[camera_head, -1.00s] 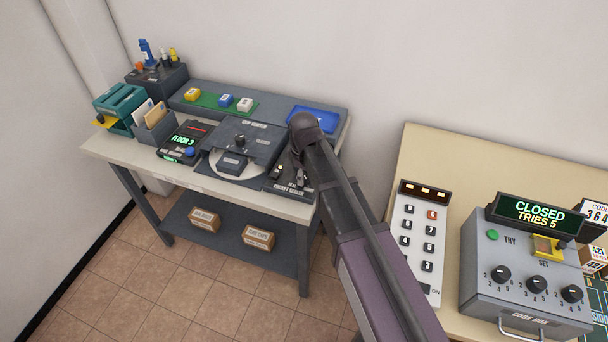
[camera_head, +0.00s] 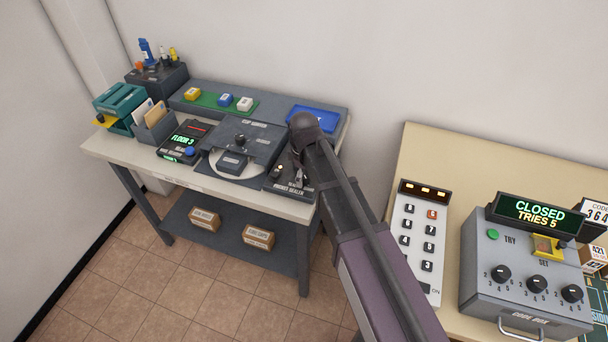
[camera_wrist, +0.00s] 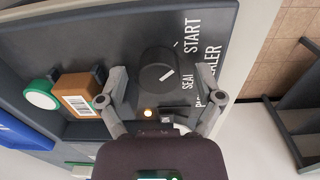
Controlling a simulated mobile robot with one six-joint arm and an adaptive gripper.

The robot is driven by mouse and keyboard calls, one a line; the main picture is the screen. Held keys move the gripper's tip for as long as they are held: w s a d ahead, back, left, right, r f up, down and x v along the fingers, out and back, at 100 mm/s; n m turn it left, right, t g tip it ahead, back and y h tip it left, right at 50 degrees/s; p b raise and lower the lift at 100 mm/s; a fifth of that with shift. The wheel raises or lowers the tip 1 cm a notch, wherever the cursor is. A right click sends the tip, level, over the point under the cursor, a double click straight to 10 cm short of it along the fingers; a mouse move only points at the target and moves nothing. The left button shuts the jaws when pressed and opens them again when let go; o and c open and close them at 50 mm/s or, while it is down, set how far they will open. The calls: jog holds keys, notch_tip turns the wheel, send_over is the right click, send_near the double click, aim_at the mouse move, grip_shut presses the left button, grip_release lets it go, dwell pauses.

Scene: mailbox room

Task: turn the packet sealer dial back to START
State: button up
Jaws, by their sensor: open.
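The packet sealer (camera_head: 279,187) is a dark panel at the right end of the grey bench in the head view, partly covered by my arm. In the wrist view its round black dial (camera_wrist: 157,68) has a white pointer line aimed right and slightly up, between the START label (camera_wrist: 192,37) and the SEAL label (camera_wrist: 187,79). My gripper (camera_wrist: 160,98) is open, with one finger on each side just below the dial in the picture. No grip on the dial shows. In the head view my gripper (camera_head: 300,178) is over the sealer, its fingertips hard to make out.
A brown barcoded packet (camera_wrist: 80,102) lies left of my gripper in the wrist view, beside a green-and-white round piece (camera_wrist: 41,95). A small lamp (camera_wrist: 148,113) glows. A blue tray (camera_head: 314,119) sits behind the sealer. The code box (camera_head: 525,270) stands on the right table.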

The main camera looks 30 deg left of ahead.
jog(key=shift+m, duration=0.5)
